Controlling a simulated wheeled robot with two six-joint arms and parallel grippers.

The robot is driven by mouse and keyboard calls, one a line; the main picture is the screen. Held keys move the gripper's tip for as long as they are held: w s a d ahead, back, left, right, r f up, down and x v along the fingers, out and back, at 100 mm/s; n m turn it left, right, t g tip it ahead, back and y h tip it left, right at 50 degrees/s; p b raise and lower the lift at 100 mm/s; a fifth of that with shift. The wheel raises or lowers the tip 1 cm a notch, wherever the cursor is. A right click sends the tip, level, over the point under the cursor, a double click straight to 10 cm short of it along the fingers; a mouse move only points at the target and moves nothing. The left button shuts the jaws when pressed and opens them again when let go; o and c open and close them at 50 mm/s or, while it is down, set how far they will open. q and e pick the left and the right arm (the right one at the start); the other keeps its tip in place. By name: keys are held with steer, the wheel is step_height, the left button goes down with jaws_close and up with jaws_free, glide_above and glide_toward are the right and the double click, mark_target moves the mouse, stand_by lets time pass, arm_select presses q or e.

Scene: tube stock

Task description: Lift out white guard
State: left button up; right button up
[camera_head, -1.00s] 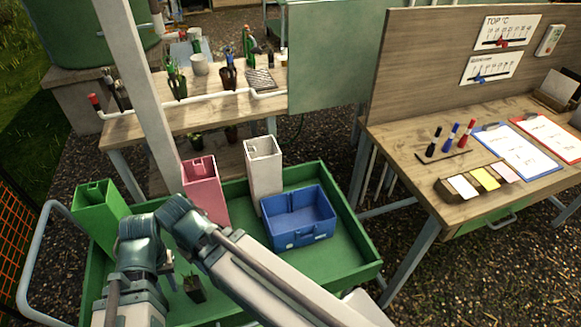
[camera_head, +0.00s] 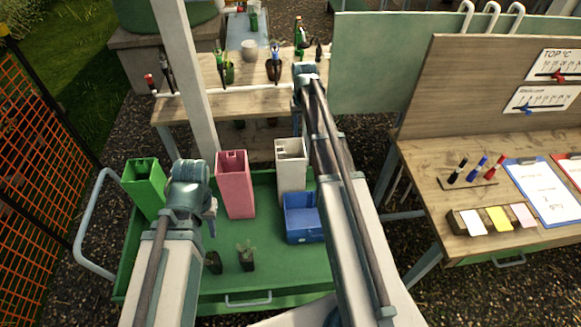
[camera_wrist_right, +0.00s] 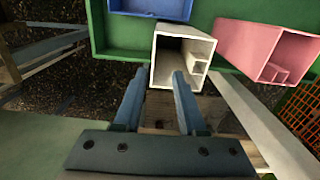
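In the right wrist view the white guard (camera_wrist_right: 182,58) lies just ahead of my right gripper (camera_wrist_right: 160,73). Its fingers are apart with nothing held. One fingertip overlaps the guard's opening; I cannot tell whether it is inside. In the head view my right arm hides that gripper. My left gripper (camera_head: 211,213) is over the cart's left part, its fingers unclear.
A green guard (camera_head: 146,187) stands at the cart's left end. Small potted plants (camera_head: 246,257) sit on the cart floor. A white post (camera_head: 190,80) rises behind the cart. A potting bench (camera_head: 215,72) stands behind, and a wooden desk (camera_head: 440,165) at the right.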

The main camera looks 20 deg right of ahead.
step_height(320, 180, down, 13)
steer(key=d+b, duration=0.1)
steer(key=b, duration=1.3)
steer(key=shift+w+d+f, duration=0.15)
steer(key=shift+w+d, duration=0.05)
steer(key=shift+w, duration=0.25)
jaws_close()
stand_by(0.9)
